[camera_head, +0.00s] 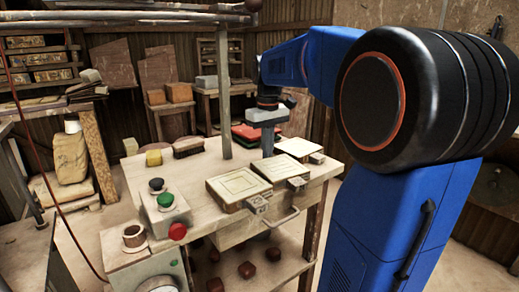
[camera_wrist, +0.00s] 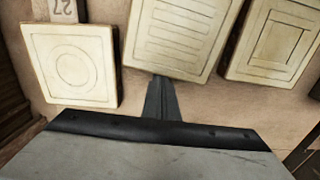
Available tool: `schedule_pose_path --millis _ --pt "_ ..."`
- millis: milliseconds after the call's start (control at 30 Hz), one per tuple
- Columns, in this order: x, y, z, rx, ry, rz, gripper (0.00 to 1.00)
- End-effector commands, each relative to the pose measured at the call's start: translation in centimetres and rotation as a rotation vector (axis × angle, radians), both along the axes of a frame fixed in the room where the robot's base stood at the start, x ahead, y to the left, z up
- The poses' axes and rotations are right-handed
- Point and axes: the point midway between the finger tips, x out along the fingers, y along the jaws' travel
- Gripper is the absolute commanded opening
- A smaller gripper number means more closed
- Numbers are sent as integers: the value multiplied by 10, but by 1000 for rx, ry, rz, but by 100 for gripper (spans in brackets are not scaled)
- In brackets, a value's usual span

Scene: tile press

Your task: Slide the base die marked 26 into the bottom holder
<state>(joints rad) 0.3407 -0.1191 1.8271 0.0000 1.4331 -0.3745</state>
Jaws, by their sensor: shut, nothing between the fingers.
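Three pale square dies lie in a row on the worktable. The front-left die with nested rectangles (camera_head: 238,187) (camera_wrist: 275,45), the middle die with parallel lines (camera_head: 275,167) (camera_wrist: 180,30) and the rear die with a circle (camera_head: 296,146) (camera_wrist: 70,68) show in both views. In the wrist view the rear die's tag (camera_wrist: 63,10) reads 27, upside down. No 26 is legible. My gripper (camera_head: 267,152) is shut and empty, pointing down behind the middle die. In the wrist view its fingertips (camera_wrist: 161,82) are at that die's near edge; I cannot tell whether they touch. I cannot make out the bottom holder for certain.
A control box with green and red buttons (camera_head: 178,231) stands at the table's left front. A brush (camera_head: 188,147) and a yellow block (camera_head: 153,158) lie behind. A metal post (camera_head: 224,85) rises near my gripper. A handle (camera_head: 284,218) sticks out in front.

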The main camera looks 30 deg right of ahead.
Motion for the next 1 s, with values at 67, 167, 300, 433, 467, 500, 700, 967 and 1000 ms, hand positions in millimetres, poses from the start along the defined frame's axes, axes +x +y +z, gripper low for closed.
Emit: schedule_pose_path --millis 67,167,300,433,467,500,700,967,1000 --pt "-7 0 0 0 1 -1 0" --pt "-11 0 -1 0 1 0 0" --pt "-11 0 -1 0 1 0 0" --pt "-11 0 -1 0 1 0 0" --pt "-11 0 -1 0 1 0 0" --pt "-11 0 -1 0 1 0 0" --pt "1 1 -1 1 2 2 0" --pt "2 1 33 -1 -1 1 0" --pt "2 1 38 0 -1 1 0"
